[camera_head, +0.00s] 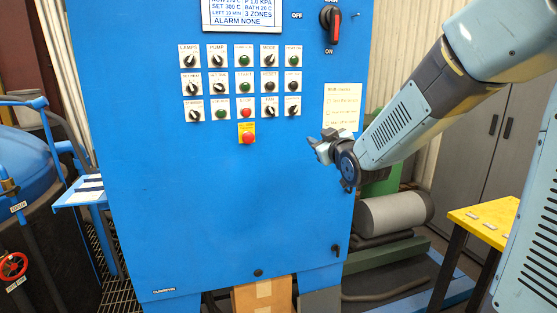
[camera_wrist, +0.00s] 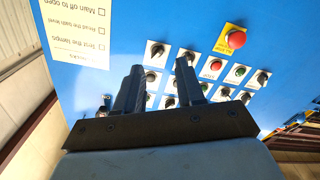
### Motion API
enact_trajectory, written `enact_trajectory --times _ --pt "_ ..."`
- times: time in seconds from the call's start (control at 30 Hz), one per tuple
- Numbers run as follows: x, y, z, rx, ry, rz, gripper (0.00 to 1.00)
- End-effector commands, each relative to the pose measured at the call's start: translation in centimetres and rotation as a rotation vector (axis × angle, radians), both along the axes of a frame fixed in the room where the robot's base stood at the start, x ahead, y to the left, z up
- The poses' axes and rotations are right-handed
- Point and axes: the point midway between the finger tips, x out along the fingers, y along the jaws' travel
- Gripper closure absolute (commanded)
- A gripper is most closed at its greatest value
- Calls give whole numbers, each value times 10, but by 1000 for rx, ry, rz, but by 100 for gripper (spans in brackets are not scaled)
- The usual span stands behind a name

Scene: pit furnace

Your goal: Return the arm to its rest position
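My arm (camera_head: 420,105) reaches in from the right in the head view, bent and raised in front of the blue control cabinet (camera_head: 200,220). My gripper (camera_head: 320,146) is at the cabinet's right side, left of and below the paper checklist (camera_head: 343,107). In the wrist view my gripper (camera_wrist: 162,64) shows two dark fingers standing apart with nothing between them, so it is open and empty. The cabinet's knobs and buttons appear beyond the fingers, upside down. Whether the fingers touch the panel cannot be told, but they look clear of it.
The cabinet carries rows of knobs, a red emergency button (camera_head: 248,138) and a main switch (camera_head: 332,24) with its handle upright. A yellow table (camera_head: 490,220) stands at the right, a grey roll (camera_head: 393,213) behind. A blue vessel (camera_head: 25,165) with a red valve wheel (camera_head: 12,266) is at left.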

Motion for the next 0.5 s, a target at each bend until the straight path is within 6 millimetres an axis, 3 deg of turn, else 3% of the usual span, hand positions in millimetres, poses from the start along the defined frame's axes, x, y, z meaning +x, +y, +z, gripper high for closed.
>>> enact_trajectory --times 0.27,0.5 --pt "-53 -51 -2 39 287 -141 62" --pt "-119 -85 -12 93 540 -259 62"
